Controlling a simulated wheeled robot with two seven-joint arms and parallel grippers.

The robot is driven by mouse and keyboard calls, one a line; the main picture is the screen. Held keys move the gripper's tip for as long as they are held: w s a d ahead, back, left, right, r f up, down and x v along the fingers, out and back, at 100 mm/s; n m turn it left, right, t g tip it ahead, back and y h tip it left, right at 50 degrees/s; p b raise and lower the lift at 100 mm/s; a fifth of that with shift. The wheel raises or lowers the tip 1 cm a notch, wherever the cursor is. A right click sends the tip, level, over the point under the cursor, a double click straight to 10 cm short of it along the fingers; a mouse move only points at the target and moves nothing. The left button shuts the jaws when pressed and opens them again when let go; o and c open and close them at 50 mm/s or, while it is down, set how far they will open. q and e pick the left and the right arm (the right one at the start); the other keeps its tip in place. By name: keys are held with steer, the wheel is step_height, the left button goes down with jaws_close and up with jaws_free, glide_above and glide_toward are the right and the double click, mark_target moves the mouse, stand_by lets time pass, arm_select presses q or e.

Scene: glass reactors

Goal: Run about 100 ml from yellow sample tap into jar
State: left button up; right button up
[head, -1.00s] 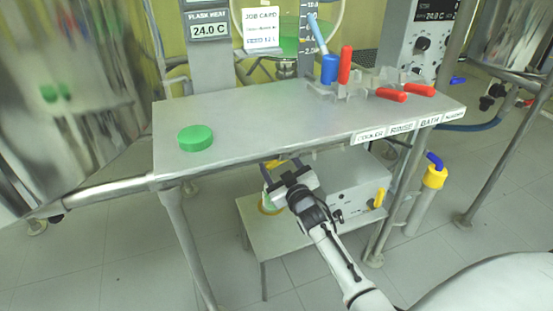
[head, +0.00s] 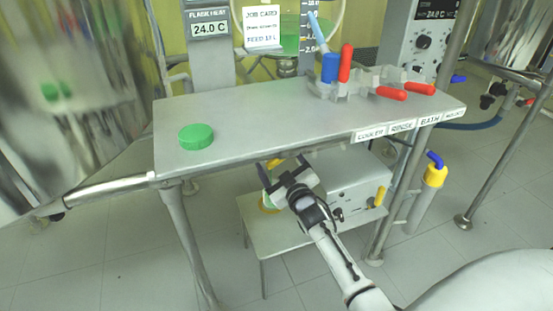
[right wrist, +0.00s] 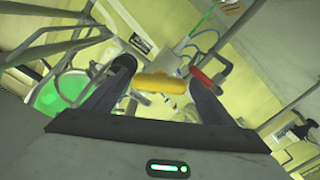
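My right gripper (head: 284,170) is below the front edge of the bench in the head view, fingers spread. A yellow tap handle (right wrist: 160,83) shows in the right wrist view, lying crosswise in the gap between the fingertips; I cannot tell whether they touch it. A bit of yellow (head: 274,163) shows by the gripper in the head view. A green lid (head: 196,138) lies on the bench. My left gripper is out of view.
The steel bench (head: 255,110) carries a rack with red handles (head: 390,93) and a blue one (head: 329,68). A grey box (head: 345,190) with a yellow handle stands beside the jar spot. A large steel vessel (head: 75,90) is at left. A red handle (right wrist: 205,82) is near the right finger.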

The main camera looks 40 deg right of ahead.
steer(key=shift+r, duration=0.1)
steer(key=shift+s+a, duration=0.1)
steer(key=shift+s, duration=0.25)
arm_select(q)
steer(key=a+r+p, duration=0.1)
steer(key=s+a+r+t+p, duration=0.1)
steer(key=p, duration=0.1)
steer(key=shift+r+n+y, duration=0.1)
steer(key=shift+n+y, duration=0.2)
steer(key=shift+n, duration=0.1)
arm_select(e)
steer(key=v, duration=0.9)
steer(key=shift+s, duration=0.25)
steer(key=shift+a, duration=0.1)
